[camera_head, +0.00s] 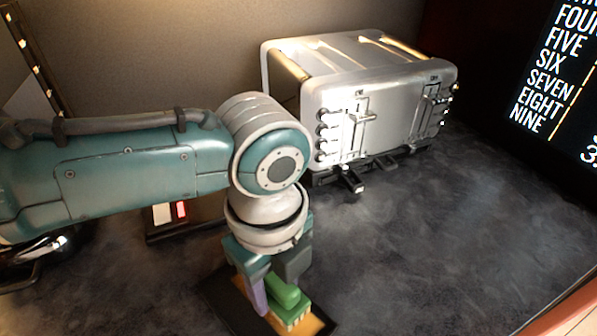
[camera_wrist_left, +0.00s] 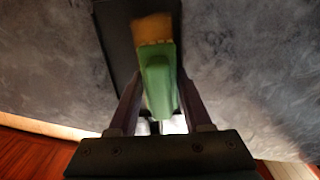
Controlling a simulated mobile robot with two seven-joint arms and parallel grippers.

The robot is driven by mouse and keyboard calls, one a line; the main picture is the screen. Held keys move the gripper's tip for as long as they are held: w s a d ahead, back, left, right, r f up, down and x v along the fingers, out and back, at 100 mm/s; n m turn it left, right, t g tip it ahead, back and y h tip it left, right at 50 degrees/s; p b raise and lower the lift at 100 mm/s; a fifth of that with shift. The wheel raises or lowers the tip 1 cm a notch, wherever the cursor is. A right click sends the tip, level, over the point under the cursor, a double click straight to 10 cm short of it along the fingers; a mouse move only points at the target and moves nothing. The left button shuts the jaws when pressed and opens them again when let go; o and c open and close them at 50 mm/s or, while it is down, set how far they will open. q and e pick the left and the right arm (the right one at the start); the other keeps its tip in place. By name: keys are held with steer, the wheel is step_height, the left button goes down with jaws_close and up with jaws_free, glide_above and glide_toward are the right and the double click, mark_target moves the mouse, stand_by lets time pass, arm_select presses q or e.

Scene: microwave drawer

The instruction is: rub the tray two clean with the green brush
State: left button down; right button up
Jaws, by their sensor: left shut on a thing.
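The green brush (camera_head: 287,295) is in my left gripper (camera_head: 270,293), which is shut on it low over the counter. Its pale bristles point down at an orange-brown patch on a dark tray (camera_head: 222,292). The left wrist view also shows the green brush (camera_wrist_left: 158,80) between the two fingers of my left gripper (camera_wrist_left: 157,98), with the dark tray (camera_wrist_left: 116,40) and its orange-brown patch (camera_wrist_left: 152,28) beyond. The fingers hide part of the brush. I cannot tell whether the bristles press on the tray. My right gripper is not in view.
A silver toaster-like appliance (camera_head: 360,95) with knobs and levers stands at the back. A small dark stand with a red-and-white piece (camera_head: 180,210) is partly behind my arm. The dark counter (camera_head: 430,230) is clear on the right. A black board with text (camera_head: 555,75) is at the far right.

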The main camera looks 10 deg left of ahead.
mark_target(293, 294)
arm_select(q)
steer(key=shift+s+d, duration=0.3)
steer(key=shift+d, duration=0.1)
steer(key=shift+d, duration=0.1)
steer(key=shift+s+d, duration=0.55)
steer(key=shift+d, duration=0.3)
steer(key=shift+f, duration=0.1)
steer(key=shift+a, duration=0.1)
steer(key=shift+w+a, duration=0.6)
steer(key=shift+a, duration=0.3)
